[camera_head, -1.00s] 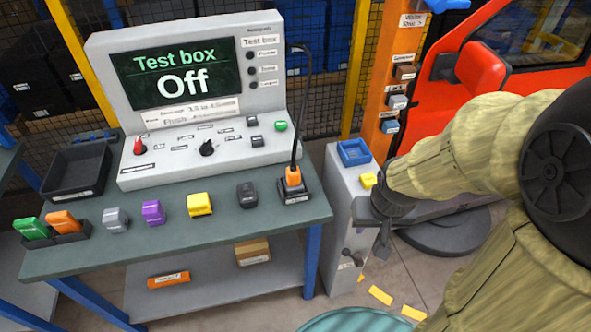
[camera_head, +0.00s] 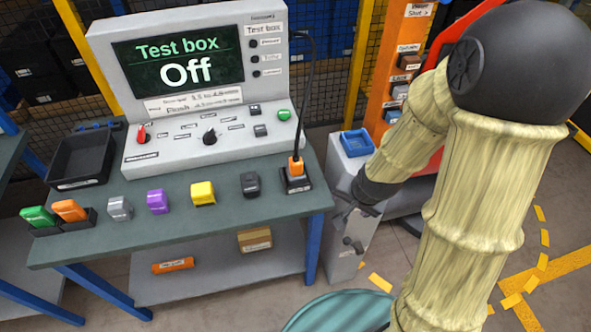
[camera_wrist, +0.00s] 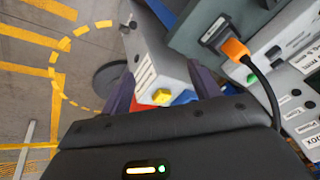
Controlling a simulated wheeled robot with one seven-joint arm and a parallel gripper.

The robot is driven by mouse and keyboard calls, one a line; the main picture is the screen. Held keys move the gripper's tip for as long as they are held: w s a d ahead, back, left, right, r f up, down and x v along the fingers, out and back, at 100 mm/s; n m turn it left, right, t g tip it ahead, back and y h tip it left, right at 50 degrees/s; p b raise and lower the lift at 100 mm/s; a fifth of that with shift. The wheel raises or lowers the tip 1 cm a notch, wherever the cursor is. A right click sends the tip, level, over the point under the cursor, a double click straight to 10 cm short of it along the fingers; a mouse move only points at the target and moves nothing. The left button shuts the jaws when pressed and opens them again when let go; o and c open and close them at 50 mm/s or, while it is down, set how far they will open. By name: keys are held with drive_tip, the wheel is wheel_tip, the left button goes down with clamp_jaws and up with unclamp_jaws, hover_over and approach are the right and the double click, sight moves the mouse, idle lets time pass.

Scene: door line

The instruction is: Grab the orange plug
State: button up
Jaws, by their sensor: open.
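The orange plug (camera_head: 296,166) stands in a dark socket block at the right end of the green-topped bench, with a black cable rising from it. In the wrist view the orange plug (camera_wrist: 235,50) is at upper right, outside the jaws. My gripper (camera_head: 348,222) hangs by the grey cabinet, right of and below the plug in the head view, apart from it. In the wrist view my gripper (camera_wrist: 162,84) has its fingers spread with nothing held. Another orange piece (camera_head: 70,210) lies in a black holder at the bench's left end.
The grey cabinet (camera_head: 338,180) with a blue tray (camera_head: 357,143) stands right of the bench. The test box (camera_head: 185,75) reads Off. Grey, purple, yellow and dark blocks line the bench front.

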drive_tip(key=w+a+f+m+t+y+p, duration=0.1)
drive_tip(key=w+a+f+m+t+p, duration=0.1)
drive_tip(key=m, duration=1.1)
drive_tip(key=w+a+f+m+t+y+p, duration=0.1)
drive_tip(key=a+m+t, duration=0.5)
drive_tip(key=m, duration=0.8)
drive_tip(key=w+a+f+p, duration=0.1)
drive_tip(key=w+a+p, duration=0.1)
drive_tip(key=w, duration=0.1)
drive_tip(key=shift+w+a+y, duration=0.15)
drive_tip(key=shift+w+y, duration=0.1)
drive_tip(key=shift+y, duration=0.05)
drive_tip(key=b+x, duration=0.4)
drive_tip(key=b, duration=0.5)
drive_tip(key=shift+f, duration=0.2)
drive_tip(key=shift+w+b, duration=0.15)
drive_tip(key=shift+b, duration=0.25)
